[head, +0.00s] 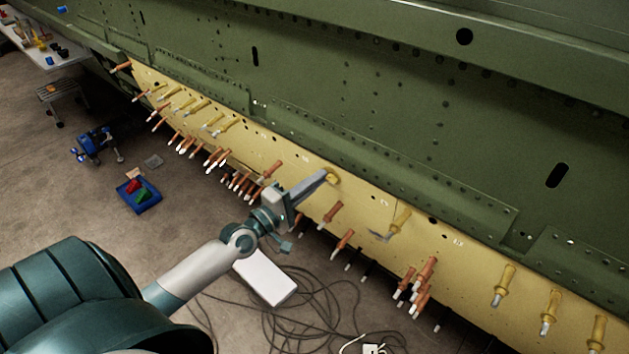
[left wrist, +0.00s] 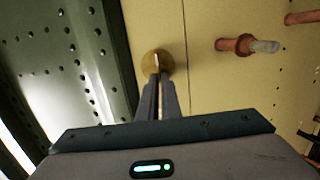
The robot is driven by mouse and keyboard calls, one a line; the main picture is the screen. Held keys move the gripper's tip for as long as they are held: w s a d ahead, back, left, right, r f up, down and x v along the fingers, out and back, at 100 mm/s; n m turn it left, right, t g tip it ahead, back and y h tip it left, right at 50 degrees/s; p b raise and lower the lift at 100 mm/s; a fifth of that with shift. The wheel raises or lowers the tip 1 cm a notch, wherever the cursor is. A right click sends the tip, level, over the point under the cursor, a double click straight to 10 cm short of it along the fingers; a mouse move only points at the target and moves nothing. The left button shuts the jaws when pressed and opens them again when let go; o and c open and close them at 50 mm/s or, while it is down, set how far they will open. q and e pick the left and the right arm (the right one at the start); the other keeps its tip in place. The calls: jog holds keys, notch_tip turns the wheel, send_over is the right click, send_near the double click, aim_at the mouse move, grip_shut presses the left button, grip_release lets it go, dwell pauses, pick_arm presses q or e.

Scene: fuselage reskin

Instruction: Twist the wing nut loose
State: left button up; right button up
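The wing nut fastener (head: 333,177) stands on the yellow skin panel (head: 365,203), at the panel's upper edge by the green fuselage. In the left wrist view its round brass-coloured body (left wrist: 157,58) shows just past my fingertips, with a thin pale fin in the middle. My left gripper (head: 326,175) reaches it from the lower left, and its long grey fingers (left wrist: 158,80) are close together with the fin between their tips. The fingers hide part of the fastener. My right gripper is in neither view.
Several copper and brass-coloured pins stick out along the panel; one copper pin (left wrist: 238,45) stands right of my fingers. A brass-coloured fastener with grey wings (head: 400,220) is to the right. Cables, a white box (head: 265,278) and a blue tray (head: 138,206) lie on the floor.

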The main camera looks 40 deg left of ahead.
pick_arm(q)
jog(key=o, duration=0.5)
jog(key=shift+d, duration=0.15)
jog(key=shift+c, duration=0.2)
jog(key=shift+w+d, duration=0.15)
jog(key=shift+s+a, duration=0.2)
jog(key=b+v, duration=0.7)
jog(key=v, duration=1)
jog(key=shift+s+r, duration=0.1)
jog(key=shift+r, duration=0.05)
